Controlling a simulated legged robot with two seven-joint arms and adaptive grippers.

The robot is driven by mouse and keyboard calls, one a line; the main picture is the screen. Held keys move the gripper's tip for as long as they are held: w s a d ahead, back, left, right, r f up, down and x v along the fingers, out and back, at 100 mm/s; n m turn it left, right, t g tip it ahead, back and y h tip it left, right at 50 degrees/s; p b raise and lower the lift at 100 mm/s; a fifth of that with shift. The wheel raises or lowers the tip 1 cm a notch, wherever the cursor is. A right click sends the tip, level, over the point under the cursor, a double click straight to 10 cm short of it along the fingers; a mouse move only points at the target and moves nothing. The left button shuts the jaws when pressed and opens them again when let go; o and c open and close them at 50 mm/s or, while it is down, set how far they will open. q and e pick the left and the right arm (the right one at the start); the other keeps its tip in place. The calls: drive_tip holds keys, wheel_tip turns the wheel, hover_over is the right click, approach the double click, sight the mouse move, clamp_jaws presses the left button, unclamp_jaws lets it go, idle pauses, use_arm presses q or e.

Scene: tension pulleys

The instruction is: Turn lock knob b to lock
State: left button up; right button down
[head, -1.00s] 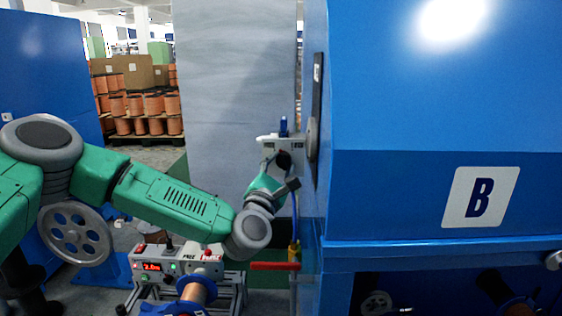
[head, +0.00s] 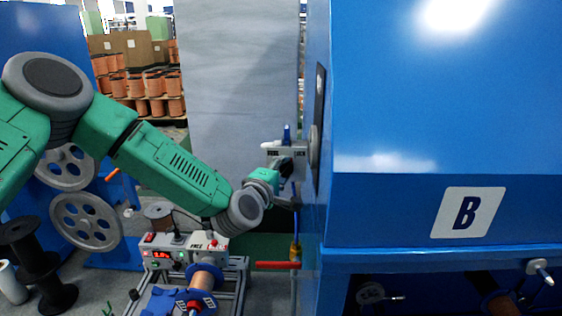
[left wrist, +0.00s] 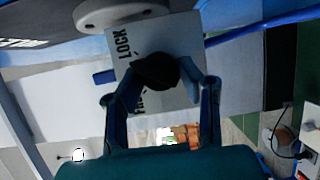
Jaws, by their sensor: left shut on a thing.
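The lock knob b (left wrist: 155,72) is a dark round knob on a white plate (left wrist: 172,36) marked LOCK and FREE. In the head view the plate (head: 292,149) sits at the left side of the blue machine labelled B (head: 468,212). My left gripper (left wrist: 160,88) has its fingers on both sides of the knob and is shut on it. In the head view the left gripper (head: 287,178) reaches the plate from below left and hides most of the knob. I cannot tell which way the knob points. My right gripper is not in view.
A control box (head: 185,250) with a red display stands on a metal frame below my left arm. A red bar (head: 275,265) lies below the plate. A grey panel (head: 240,90) is behind the arm.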

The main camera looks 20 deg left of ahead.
use_arm(q)
drive_tip(key=shift+s+d+m+g+p, duration=0.1)
drive_tip(key=shift+d+m+g+p, duration=0.3)
drive_tip(key=shift+m+p, duration=0.55)
drive_tip(key=shift+f+m, duration=0.2)
drive_tip(key=shift+m, duration=0.05)
drive_tip(key=o, duration=0.9)
drive_tip(key=shift+o, duration=1.2)
drive_tip(key=shift+d, duration=0.15)
drive_tip(key=shift+r, duration=0.15)
